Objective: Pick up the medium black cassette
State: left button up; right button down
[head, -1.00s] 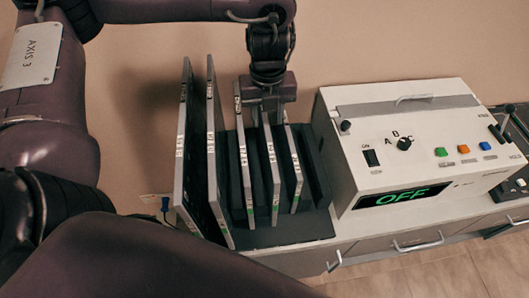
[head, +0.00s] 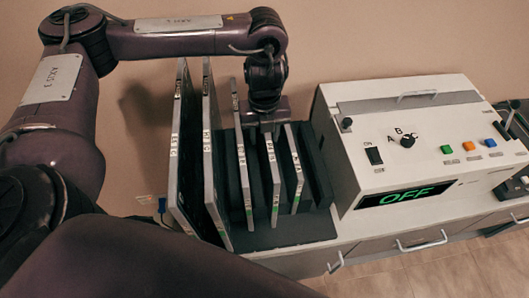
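Several dark cassettes with pale, labelled edges stand upright in a dark rack (head: 290,231). Two large ones (head: 181,145) (head: 214,150) are at the left. I cannot tell for certain which is the medium black cassette. My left gripper (head: 264,128) points down over the tops of the shorter cassettes, behind the tall narrower one. Its fingertips are hidden among them, so its grip does not show. My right gripper is not in view.
A white control box (head: 420,140) with knobs, coloured buttons and a green "OFF" display stands just right of the rack. The counter (head: 385,225) has drawer handles in front. The wall (head: 370,40) is close behind. Dark equipment (head: 515,120) is at the far right.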

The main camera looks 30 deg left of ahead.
pick_arm(q)
jog(key=shift+c, duration=0.3)
grip_shut()
jog(key=shift+r, duration=0.15)
dwell(0.9)
